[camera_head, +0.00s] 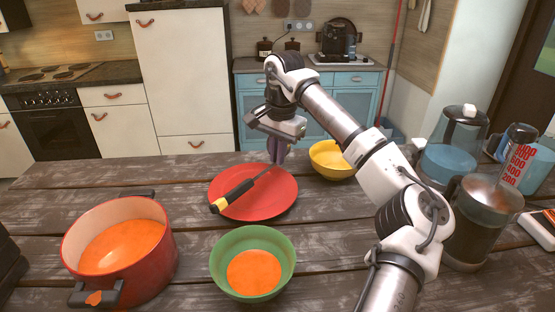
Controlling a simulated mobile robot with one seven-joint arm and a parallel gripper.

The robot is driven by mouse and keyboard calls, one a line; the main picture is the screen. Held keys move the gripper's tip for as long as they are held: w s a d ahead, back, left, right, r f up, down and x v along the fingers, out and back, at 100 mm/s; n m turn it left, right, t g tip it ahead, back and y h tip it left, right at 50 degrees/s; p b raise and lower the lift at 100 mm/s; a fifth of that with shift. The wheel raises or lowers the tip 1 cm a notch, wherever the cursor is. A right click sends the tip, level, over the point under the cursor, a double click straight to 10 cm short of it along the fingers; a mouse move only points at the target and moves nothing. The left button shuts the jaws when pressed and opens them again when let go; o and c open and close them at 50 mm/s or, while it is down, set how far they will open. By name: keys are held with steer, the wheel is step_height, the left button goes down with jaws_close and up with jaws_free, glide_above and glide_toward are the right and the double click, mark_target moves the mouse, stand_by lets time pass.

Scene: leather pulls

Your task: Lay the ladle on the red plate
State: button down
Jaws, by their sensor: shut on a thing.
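The ladle (234,195) has a black handle with a yellow end and a thin metal shaft. It appears over the red plate (276,206), slanting from front left to back right, with its handle end at the plate's front left rim. My gripper (277,160) is above the plate's back edge, pointing down, and is shut on the ladle near the far end of the shaft. The ladle's bowl cannot be made out. I cannot tell whether the ladle touches the plate.
A red pot (160,246) with orange contents stands front left. A green bowl (226,250) with orange contents stands in front of the plate. A yellow bowl (331,164) is behind right. Jugs, including a blue-filled one (449,160), stand at right. The table's back left is clear.

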step_height(320, 180, down, 2)
steer(key=shift+f, duration=0.2)
steer(key=c, duration=1.6)
jaws_free()
steer(key=shift+o, duration=0.2)
step_height(320, 180, up, 12)
steer(key=b, duration=0.1)
steer(key=shift+s+d, duration=0.25)
steer(key=shift+d, duration=0.1)
